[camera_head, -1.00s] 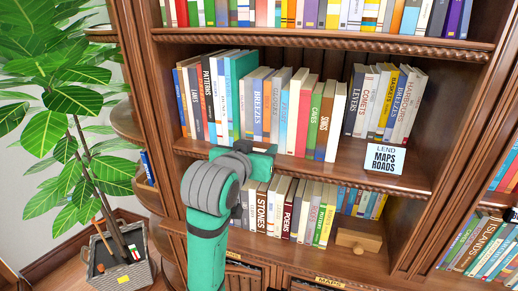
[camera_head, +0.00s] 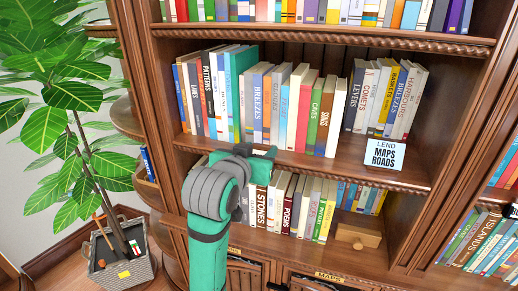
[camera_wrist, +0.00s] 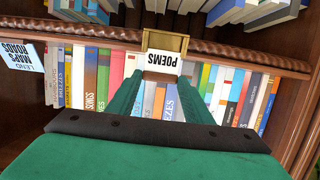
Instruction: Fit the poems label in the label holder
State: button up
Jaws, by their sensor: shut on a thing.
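The poems label (camera_wrist: 163,61) is a small white card with black lettering, upside down in the wrist view. My gripper (camera_wrist: 163,74) is shut on it, one green finger at each side. A brass label holder (camera_wrist: 166,41) sits at the carved shelf edge just behind the card, and its frame shows around the card's far part. I cannot tell whether the card is inside the frame or only in front of it. In the head view my gripper (camera_head: 245,163) is at the middle shelf's front edge and hides the card and holder.
A lend sign (camera_head: 384,154) stands on the middle shelf (camera_head: 340,173), right of my gripper. Books fill the shelves above and below. A wooden block (camera_head: 358,235) is on the lower shelf. A potted plant (camera_head: 65,100) in a basket (camera_head: 120,262) stands left.

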jog(key=shift+s+a+f, duration=0.1)
jog(key=shift+s+f, duration=0.1)
jog(key=shift+f, duration=0.9)
jog(key=o, duration=1.2)
jog(key=shift+s, duration=0.1)
jog(key=v, duration=1)
jog(key=shift+s+a, duration=0.15)
jog(key=shift+s, duration=0.15)
